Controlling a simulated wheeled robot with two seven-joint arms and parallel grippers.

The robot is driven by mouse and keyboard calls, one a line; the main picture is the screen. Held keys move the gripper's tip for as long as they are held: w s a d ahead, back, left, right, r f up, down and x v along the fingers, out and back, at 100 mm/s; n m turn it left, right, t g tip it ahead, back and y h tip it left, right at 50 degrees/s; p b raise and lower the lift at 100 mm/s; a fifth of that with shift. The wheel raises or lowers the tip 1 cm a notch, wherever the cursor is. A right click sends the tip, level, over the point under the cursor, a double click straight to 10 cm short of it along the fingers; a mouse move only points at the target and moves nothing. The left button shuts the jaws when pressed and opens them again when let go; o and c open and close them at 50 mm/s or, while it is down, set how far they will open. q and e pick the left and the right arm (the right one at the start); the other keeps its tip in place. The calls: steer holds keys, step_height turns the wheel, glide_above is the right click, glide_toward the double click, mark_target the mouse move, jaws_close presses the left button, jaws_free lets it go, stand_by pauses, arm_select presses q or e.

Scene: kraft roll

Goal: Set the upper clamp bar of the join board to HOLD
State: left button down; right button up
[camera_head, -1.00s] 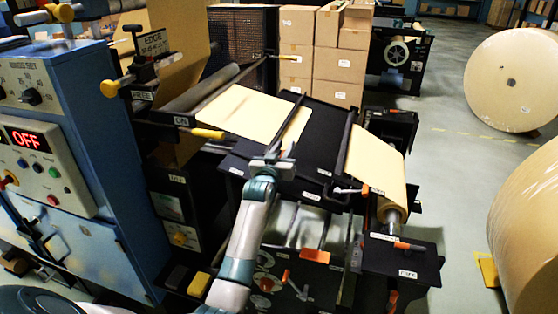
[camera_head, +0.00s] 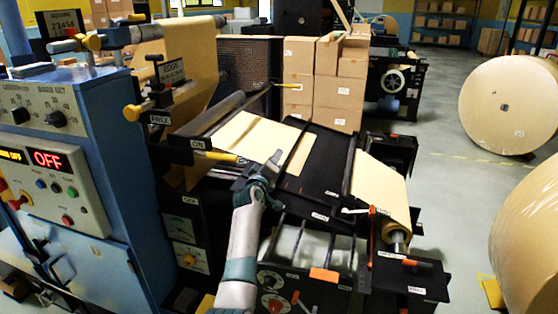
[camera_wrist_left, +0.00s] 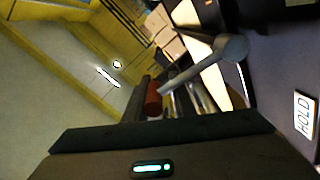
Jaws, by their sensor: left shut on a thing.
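The black join board (camera_head: 326,183) lies in the middle of the head view. Its dark upper clamp bar (camera_head: 297,146) crosses the tan paper web (camera_head: 243,136). My left gripper (camera_head: 272,166) is at the bar's near end, at the board's left edge. It is shut on what appears to be that end; its fingers hide the grip itself. In the left wrist view, a grey rod with a rounded end (camera_wrist_left: 231,49) and a red-orange handle (camera_wrist_left: 153,98) show beyond the gripper. A HOLD label (camera_wrist_left: 305,114) is at the right. My right gripper is out of view.
A blue control cabinet (camera_head: 119,140) with a red OFF display stands at left. Yellow-handled levers (camera_head: 216,156) are left of the board. A tan paper roll (camera_head: 396,232) and orange-handled levers (camera_head: 325,274) are at right and front. Cartons (camera_head: 330,80) stand behind. The floor at right has free room.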

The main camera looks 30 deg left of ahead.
arm_select(q)
steer(key=shift+s+f+n, duration=0.1)
steer(key=shift+f+n, duration=0.3)
steer(key=shift+f, duration=0.45)
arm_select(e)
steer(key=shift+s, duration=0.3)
arm_select(q)
steer(key=c, duration=1.4)
jaws_free()
steer(key=shift+o, duration=0.2)
steer(key=shift+w+r, duration=0.15)
steer(key=shift+w, duration=0.05)
steer(key=shift+s+a+r, duration=0.1)
steer(key=shift+s+r, duration=0.1)
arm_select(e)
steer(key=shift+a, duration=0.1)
arm_select(q)
steer(key=b+v, duration=0.3)
steer(key=v, duration=1.4)
steer(key=shift+b, duration=0.4)
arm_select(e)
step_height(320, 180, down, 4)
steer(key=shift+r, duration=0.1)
arm_select(q)
steer(key=shift+f, duration=0.1)
